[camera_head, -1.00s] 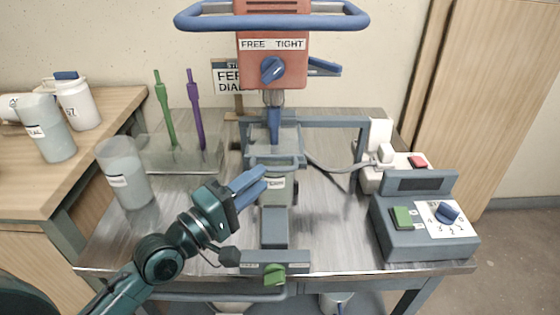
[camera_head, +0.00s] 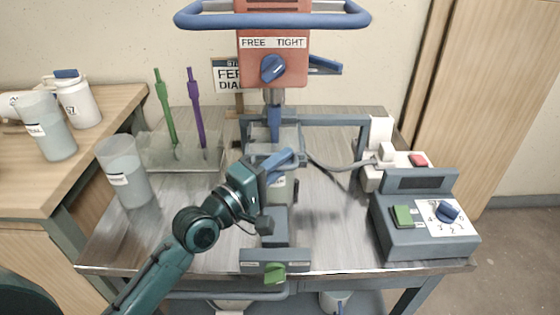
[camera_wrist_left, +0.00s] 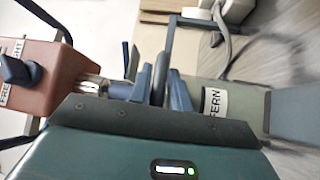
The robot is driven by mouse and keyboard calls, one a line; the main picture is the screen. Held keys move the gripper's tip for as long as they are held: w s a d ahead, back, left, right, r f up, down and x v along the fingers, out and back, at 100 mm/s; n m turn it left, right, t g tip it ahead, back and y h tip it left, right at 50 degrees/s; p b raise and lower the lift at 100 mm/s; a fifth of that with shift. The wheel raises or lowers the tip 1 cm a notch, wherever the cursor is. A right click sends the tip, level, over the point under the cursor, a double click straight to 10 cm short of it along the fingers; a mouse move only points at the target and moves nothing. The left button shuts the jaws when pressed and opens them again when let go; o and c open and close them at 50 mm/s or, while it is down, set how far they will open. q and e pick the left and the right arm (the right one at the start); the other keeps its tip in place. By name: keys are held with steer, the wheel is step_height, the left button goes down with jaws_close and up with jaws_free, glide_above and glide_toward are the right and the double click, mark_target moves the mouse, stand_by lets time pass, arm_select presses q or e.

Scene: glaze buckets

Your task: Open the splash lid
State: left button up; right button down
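The splash lid (camera_head: 262,140), a see-through blue-grey cover, lies level on the bucket (camera_head: 283,190) under the mixer head (camera_head: 272,60). It looks closed, with the shaft coming down at its middle. My left gripper (camera_head: 288,156) is at the lid's front edge, its blue fingers hiding part of that edge. In the left wrist view, the fingers (camera_wrist_left: 160,88) are close to the lid edge, between the mixer shaft (camera_wrist_left: 92,87) and the bucket's FERN label (camera_wrist_left: 214,103). I cannot tell whether they grip it. My right gripper is not in view.
A control box (camera_head: 422,215) and a white socket box (camera_head: 395,165) stand on the right. A clear cup (camera_head: 124,172) and a rack (camera_head: 160,153) with green and purple sticks stand on the left. A green front knob (camera_head: 275,272) is below my arm.

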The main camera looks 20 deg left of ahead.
arm_select(q)
steer(key=shift+r, duration=0.3)
jaws_close()
steer(key=shift+r, duration=0.1)
